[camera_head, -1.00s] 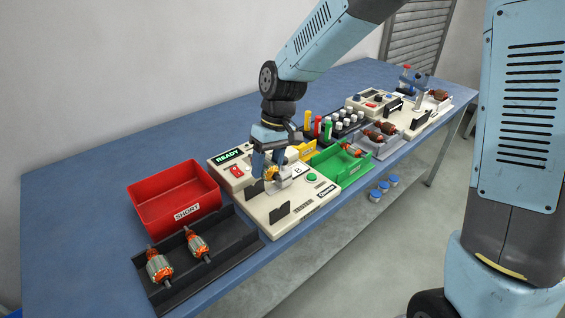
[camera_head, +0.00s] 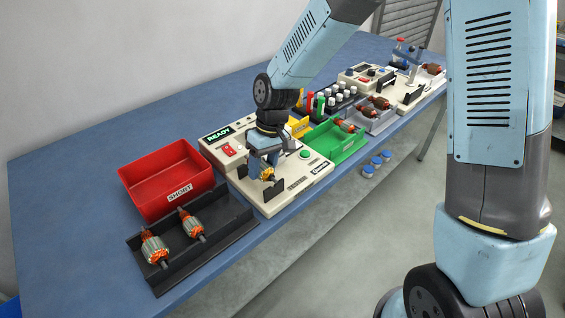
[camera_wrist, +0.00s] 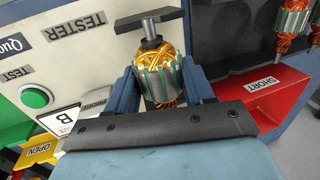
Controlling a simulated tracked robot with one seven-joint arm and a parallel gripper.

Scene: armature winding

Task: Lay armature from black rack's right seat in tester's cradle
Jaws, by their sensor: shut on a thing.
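My gripper (camera_wrist: 160,88) is shut on an armature with gold windings (camera_wrist: 158,62), its fingers on either side of the core. In the head view my gripper (camera_head: 266,166) is over the cream tester (camera_head: 308,172), with the armature (camera_head: 267,175) low between the cradle's dark uprights. One upright (camera_head: 274,190) is in front; in the wrist view a black T-shaped upright (camera_wrist: 150,20) is at the armature's shaft end. I cannot tell whether the shaft touches the cradle. The black rack (camera_head: 228,212) holds two orange-wound armatures at its left and middle; its right part is bare.
A red SHORT bin (camera_head: 168,180) stands behind the rack, left of the tester. A green tray (camera_head: 338,142) with an armature and a yellow bin (camera_head: 299,126) are to the right. A grey tray (camera_head: 378,122) lies beyond. The tester's green button (camera_head: 304,154) is near my gripper.

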